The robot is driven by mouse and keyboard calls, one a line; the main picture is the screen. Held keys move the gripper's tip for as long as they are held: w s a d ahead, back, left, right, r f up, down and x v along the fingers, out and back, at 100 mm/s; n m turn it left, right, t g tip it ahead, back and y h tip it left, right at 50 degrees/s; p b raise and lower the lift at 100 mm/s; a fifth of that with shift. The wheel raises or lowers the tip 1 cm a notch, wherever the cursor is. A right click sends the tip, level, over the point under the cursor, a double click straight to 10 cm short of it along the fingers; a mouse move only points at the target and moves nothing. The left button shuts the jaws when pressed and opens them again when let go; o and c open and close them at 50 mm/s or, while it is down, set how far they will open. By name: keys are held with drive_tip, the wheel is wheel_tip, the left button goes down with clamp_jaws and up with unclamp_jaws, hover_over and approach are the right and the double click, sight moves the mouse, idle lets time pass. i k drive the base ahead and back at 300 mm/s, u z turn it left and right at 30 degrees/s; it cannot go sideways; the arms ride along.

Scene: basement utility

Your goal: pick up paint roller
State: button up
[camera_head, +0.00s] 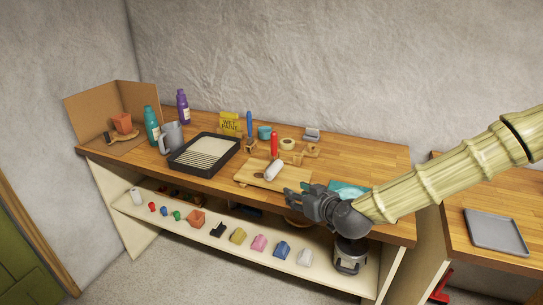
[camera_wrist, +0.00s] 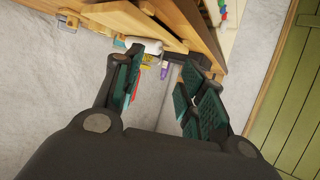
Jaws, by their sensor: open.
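The paint roller (camera_head: 274,170) shows as a white, rounded cylinder on a light wooden board (camera_head: 253,178) on the workbench. Its handle is not clear to me. My gripper (camera_head: 292,199) is open and empty, low over the bench front, to the right of and nearer than the roller, and apart from it. In the wrist view, my gripper (camera_wrist: 158,88) has its two green-padded fingers spread. A white rounded piece (camera_wrist: 151,46), likely the roller, shows beyond the left finger, which partly hides what lies behind it.
A black paint tray (camera_head: 205,153) lies left of the board. A red upright item (camera_head: 274,144), a blue one (camera_head: 249,124) and a yellow sign (camera_head: 229,122) stand behind. Teal cloth (camera_head: 348,189) lies near my wrist. A shelf (camera_head: 205,234) below holds several small items.

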sight(270, 173)
drive_tip(key=u, duration=0.05)
drive_tip(key=i, duration=1.3)
drive_tip(key=z, duration=0.1)
